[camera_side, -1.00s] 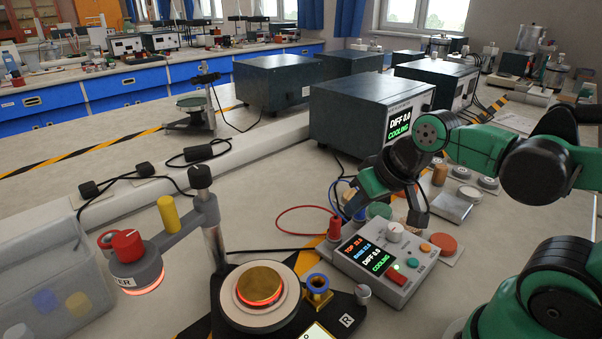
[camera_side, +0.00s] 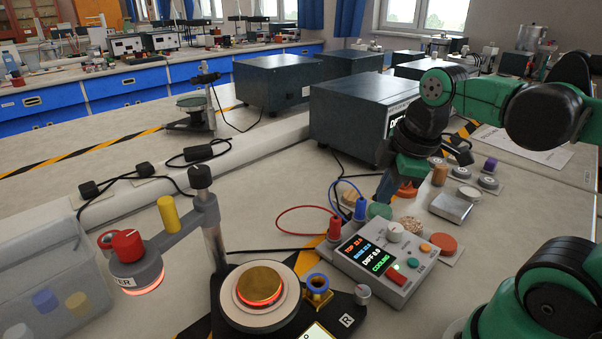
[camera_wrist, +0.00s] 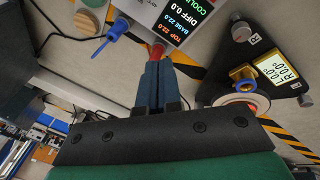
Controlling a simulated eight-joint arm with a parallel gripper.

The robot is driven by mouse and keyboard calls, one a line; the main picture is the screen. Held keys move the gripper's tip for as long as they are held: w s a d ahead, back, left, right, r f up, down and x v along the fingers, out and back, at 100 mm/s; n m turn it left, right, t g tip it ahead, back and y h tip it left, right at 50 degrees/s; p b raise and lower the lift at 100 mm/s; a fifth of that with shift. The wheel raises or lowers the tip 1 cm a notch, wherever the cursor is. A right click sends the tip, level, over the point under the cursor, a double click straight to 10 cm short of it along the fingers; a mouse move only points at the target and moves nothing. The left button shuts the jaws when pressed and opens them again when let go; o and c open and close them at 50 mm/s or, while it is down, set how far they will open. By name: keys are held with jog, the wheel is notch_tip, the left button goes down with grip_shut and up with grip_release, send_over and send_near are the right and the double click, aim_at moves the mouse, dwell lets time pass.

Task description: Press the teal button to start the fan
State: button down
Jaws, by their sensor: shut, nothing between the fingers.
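The teal button (camera_side: 413,262) is a small round cap on the sloping top of the grey control box (camera_side: 352,272), near its right edge. It is out of the wrist view. My gripper (camera_side: 384,198) is shut and empty, pointing down behind the box, apart from the teal button. In the wrist view my two fingers (camera_wrist: 155,82) lie together, tips close to the red plug (camera_wrist: 157,50) in the picture. The box's display (camera_side: 368,252) reads DIFF 0.0 and COOLING. I cannot make out a fan.
An orange button (camera_side: 426,247), a white knob (camera_side: 394,231) and a red switch (camera_side: 397,276) sit near the teal button. Red and blue plugs (camera_side: 360,208) with cables stand at the box's back left. A lamp post (camera_side: 213,240) and black base (camera_side: 219,298) stand left.

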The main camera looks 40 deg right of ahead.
aim_at(413, 261)
jog(key=s+d+r+n+g, duration=0.2)
jog(key=s+n, duration=0.3)
jog(key=n, duration=0.4)
jog(key=shift+s+d+r+g+y, duration=0.4)
jog(key=shift+r+g, duration=0.3)
jog(key=shift+g, duration=0.1)
jog(key=shift+w+f, duration=0.1)
jog(key=shift+f, duration=6.9)
jog(key=shift+f, duration=0.85)
jog(key=shift+r, duration=0.15)
jog(key=shift+g, duration=0.3)
jog(key=shift+w+d+r, duration=0.1)
jog(key=shift+w+r, duration=0.05)
jog(key=shift+r, duration=2)
jog(key=shift+w+d+r, duration=0.1)
jog(key=shift+w+r, duration=0.05)
jog(key=shift+r, duration=1.95)
